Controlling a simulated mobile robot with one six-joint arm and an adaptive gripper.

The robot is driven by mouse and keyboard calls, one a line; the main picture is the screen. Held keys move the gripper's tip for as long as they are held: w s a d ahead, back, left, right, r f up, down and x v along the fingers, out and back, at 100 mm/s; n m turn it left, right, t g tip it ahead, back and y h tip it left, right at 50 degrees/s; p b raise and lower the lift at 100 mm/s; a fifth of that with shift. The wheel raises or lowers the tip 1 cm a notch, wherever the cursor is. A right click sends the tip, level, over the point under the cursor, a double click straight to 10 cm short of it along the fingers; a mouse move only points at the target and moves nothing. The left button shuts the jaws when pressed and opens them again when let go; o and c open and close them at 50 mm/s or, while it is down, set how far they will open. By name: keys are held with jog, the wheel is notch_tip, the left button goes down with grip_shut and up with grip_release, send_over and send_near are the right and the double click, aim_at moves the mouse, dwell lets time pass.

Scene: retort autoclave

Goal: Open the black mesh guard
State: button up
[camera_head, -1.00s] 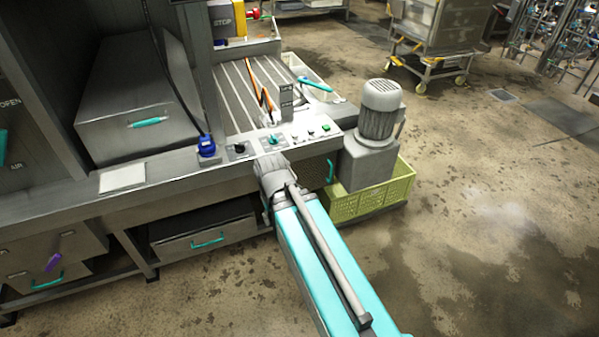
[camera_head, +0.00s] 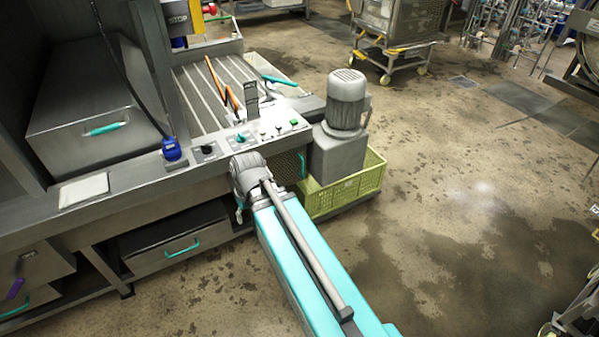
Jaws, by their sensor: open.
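The black mesh guard (camera_head: 287,168) is a small dark mesh panel on the front of the machine, under the control panel and left of the grey motor. A turquoise handle (camera_head: 301,166) stands upright at its right edge. The guard looks shut against the frame. My turquoise arm reaches up from the bottom of the view, and its grey wrist is just left of the guard, covering part of that front. My gripper's jaws are hidden behind the wrist. I cannot tell whether anything touches the guard or how far away the jaws are.
The grey motor (camera_head: 342,120) stands close right of the guard, with a yellow-green crate (camera_head: 345,192) below it. The control panel (camera_head: 255,138) with knobs and buttons is above. A drawer (camera_head: 178,240) is lower left.

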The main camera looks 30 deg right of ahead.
jog(key=w+d+f+n+t+y+b, duration=0.25)
jog(key=w+d+f+y+b, duration=0.2)
jog(key=w+f+b, duration=0.65)
jog(key=t+h+b, duration=0.2)
jog(key=t+b, duration=1.3)
jog(key=b, duration=1.6)
send_near(303, 167)
jog(key=s+d, duration=0.1)
jog(key=s, duration=0.2)
jog(key=shift+r+m+g, duration=0.15)
jog(key=shift+m+g, duration=0.1)
jog(key=shift+m, duration=0.2)
jog(key=w+a, duration=0.1)
jog(key=w, duration=0.3)
jog(key=w+a, duration=0.1)
jog(key=w, duration=0.8)
jog(key=shift+w+a, duration=0.2)
jog(key=shift+a, duration=0.2)
grip_shut()
